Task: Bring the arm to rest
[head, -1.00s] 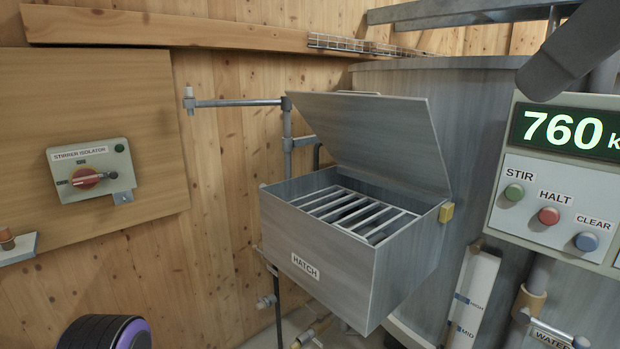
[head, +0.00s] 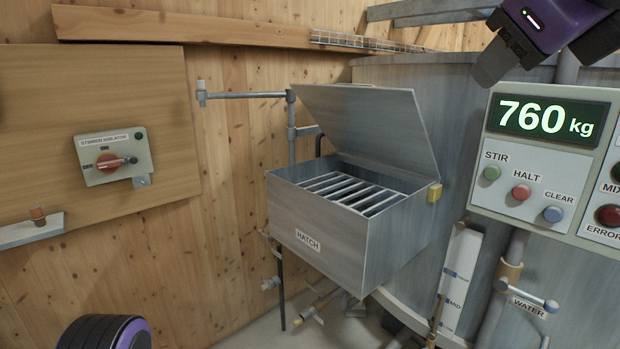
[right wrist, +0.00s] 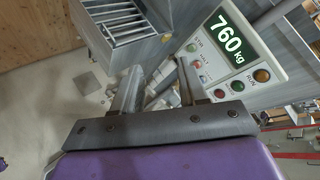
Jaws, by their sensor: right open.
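My right gripper (head: 497,62) is at the top right of the head view, in front of the tank and above the display panel. In the right wrist view its two fingers (right wrist: 157,88) stand apart with nothing held between them. My left gripper is not in view; a black and purple part of mine shows at the bottom left of the head view. The grey hatch box (head: 345,240) has its lid (head: 365,130) raised, with a grid of bars inside. The display (head: 545,118) reads 760 kg.
The control panel (head: 520,158) with STIR, HALT and CLEAR buttons is at the right, below my right gripper. The stirrer isolator (head: 112,158) is on the left wall board. A pipe (head: 245,95) sticks out near the hatch. A water valve (head: 530,302) is below the panel.

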